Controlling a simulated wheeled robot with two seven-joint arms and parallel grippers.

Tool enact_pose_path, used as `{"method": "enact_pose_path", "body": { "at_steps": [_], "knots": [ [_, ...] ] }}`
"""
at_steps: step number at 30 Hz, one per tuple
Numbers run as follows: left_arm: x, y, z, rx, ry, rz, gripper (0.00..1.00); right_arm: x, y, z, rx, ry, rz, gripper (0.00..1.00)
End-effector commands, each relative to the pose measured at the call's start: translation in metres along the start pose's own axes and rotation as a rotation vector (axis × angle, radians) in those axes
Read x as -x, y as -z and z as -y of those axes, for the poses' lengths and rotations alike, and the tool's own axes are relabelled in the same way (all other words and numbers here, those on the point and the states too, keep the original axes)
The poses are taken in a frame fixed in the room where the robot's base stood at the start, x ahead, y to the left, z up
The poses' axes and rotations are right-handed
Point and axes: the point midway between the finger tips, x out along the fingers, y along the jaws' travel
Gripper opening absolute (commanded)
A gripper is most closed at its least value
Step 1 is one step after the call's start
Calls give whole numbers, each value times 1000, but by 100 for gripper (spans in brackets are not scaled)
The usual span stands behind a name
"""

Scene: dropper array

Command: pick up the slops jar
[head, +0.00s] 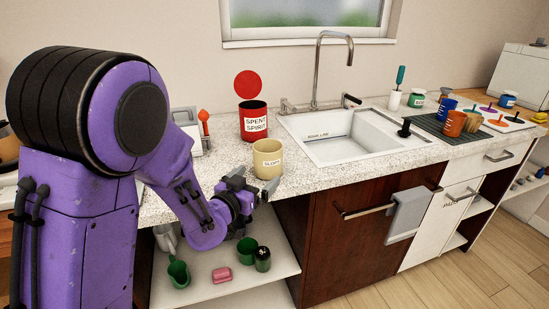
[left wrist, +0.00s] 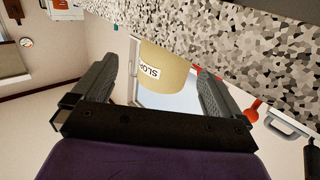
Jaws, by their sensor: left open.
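The slops jar (head: 268,160) is a cream cylinder with a white "SLOPS" label. It stands upright near the front edge of the speckled counter, left of the sink. My left gripper (head: 257,183) is open just in front of the jar, at the counter's edge. In the left wrist view the jar (left wrist: 166,70) shows upside down between and beyond the two spread fingers (left wrist: 157,88), with nothing gripped. My right gripper is not in these views.
A red "SPENT SPIRIT" can (head: 253,122) stands just behind the jar. The sink (head: 335,150) is to the right, with a tall faucet (head: 318,70). An orange-topped dropper (head: 204,121) is at the left.

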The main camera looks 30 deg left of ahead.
Motion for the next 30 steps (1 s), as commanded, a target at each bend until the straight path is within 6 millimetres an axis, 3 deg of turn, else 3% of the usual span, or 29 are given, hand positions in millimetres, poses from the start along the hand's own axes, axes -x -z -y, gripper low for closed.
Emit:
{"method": "enact_pose_path", "body": {
  "at_steps": [15,23,27,30],
  "knots": [
    [-75,-1,12,3,16,0,100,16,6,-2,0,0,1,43],
    [-80,-2,11,3,14,0,100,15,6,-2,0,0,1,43],
    [-80,-2,11,3,13,0,58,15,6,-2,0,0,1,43],
    [-80,-2,11,3,13,-1,58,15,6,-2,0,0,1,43]
  ]
}}
